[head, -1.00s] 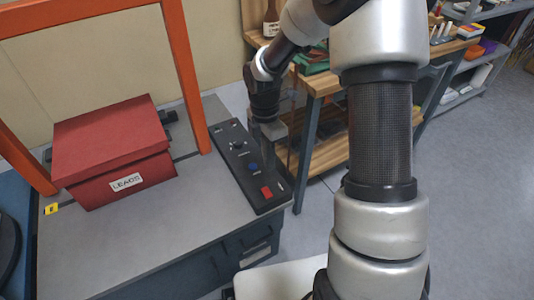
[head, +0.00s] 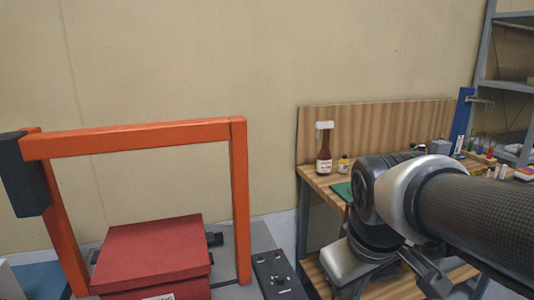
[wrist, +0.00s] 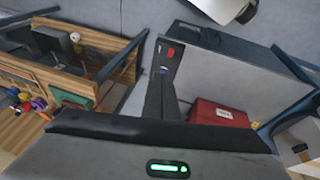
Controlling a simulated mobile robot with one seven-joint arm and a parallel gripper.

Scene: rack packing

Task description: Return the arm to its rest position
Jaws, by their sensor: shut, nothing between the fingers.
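My arm reaches in from the right edge of the head view and bends down at the wrist. My gripper (head: 345,265) hangs below the wrist joint, in front of the wooden workbench (head: 375,125). It is shut and holds nothing. Its fingertips are hard to make out in the head view. The wrist view shows the grey gripper housing (wrist: 165,155) with a green light along the bottom, and no clear fingers. The gripper appears apart from the bench and from the black control panel (head: 277,275).
A red box (head: 152,255) sits on the grey table inside an orange frame (head: 140,138). A brown bottle (head: 324,155) stands on the workbench. A metal shelf (head: 487,65) is at the far right. The wrist view also shows the red box (wrist: 218,114) and the panel's red button (wrist: 171,52).

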